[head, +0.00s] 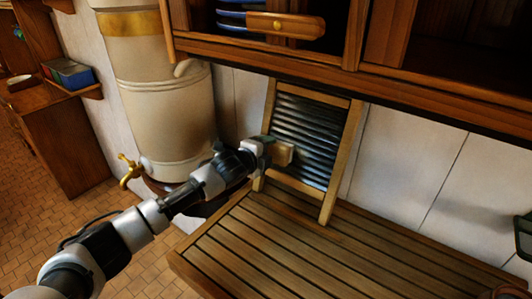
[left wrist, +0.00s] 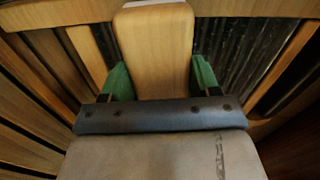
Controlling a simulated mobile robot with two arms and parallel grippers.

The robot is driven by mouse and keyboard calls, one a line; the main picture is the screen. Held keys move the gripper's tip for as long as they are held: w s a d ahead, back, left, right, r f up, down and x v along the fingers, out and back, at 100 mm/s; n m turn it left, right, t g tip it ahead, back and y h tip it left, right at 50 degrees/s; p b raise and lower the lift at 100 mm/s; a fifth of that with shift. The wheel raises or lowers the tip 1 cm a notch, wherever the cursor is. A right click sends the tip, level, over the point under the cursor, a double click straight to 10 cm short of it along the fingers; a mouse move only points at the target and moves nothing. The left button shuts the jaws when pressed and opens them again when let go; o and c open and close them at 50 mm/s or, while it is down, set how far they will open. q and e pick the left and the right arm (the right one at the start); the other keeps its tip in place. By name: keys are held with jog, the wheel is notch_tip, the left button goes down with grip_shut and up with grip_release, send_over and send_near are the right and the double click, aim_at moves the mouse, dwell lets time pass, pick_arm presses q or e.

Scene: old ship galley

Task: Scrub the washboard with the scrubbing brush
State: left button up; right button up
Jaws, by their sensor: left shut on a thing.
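The washboard (head: 303,137) has a wooden frame and a dark ribbed metal panel, and it leans upright against the wall at the back of the slatted wooden counter. My left gripper (head: 266,152) is shut on the wooden scrubbing brush (head: 284,154) in front of the washboard's lower left part. In the left wrist view, the green fingers of my left gripper (left wrist: 160,85) hold both sides of the brush (left wrist: 155,40). The ribbed panel (left wrist: 245,55) shows behind it. The bristles are hidden, so I cannot tell whether they touch the ribs. My right gripper is not in view.
The slatted counter (head: 290,250) is clear in front of the washboard. A cream water urn (head: 165,100) with a brass tap (head: 130,170) stands to the left. A wooden cupboard (head: 345,75) overhangs the washboard. A dark green object (head: 523,235) is at the right edge.

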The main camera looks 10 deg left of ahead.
aim_at(277, 156)
pick_arm(q)
jog(key=shift+w+d, duration=0.1)
jog(key=shift+w, duration=0.1)
